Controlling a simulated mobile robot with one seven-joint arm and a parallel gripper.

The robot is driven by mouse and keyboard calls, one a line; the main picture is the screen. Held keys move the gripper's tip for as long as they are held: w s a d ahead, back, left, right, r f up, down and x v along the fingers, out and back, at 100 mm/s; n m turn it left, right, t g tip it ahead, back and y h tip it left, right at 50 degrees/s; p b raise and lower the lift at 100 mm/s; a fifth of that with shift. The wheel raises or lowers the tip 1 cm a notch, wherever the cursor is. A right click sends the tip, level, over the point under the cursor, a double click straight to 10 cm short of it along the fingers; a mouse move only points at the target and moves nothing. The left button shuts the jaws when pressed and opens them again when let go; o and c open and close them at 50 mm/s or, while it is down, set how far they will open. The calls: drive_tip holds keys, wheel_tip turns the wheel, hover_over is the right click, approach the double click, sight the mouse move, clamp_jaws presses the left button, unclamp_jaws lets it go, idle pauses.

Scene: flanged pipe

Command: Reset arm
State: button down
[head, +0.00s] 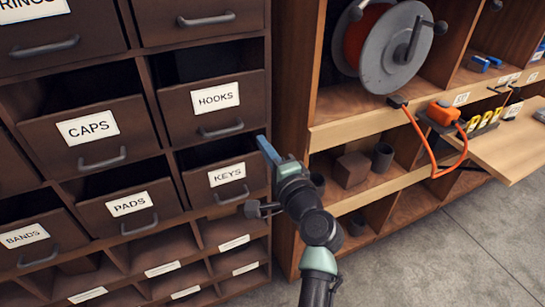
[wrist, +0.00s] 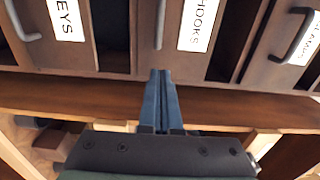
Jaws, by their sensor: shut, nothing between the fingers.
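My gripper (head: 266,148) is raised in front of the right edge of the drawer cabinet (head: 258,20), beside the HOOKS drawer (head: 190,118) and the KEYS drawer (head: 205,190). In the wrist view my gripper (wrist: 159,75) has its blue fingers together with nothing between them. The HOOKS and KEYS labels show sideways beyond the fingertips there. In the head view my arm reaches up from the bottom, covering part of the shelf unit behind it. I cannot tell whether the fingertips touch the cabinet.
Several drawers stand partly open, including CAPS (head: 75,128), PADS (head: 117,212) and BANDS (head: 32,250). To the right, a shelf unit holds a cable reel (head: 392,55), an orange device (head: 443,112) with its cord, and a brown block (head: 350,169). Grey floor (head: 470,250) is clear at lower right.

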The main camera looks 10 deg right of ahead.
drive_tip(key=v, duration=0.3)
drive_tip(key=shift+s+d+r, duration=0.1)
drive_tip(key=shift+s+d, duration=0.05)
drive_tip(key=shift+s, duration=0.1)
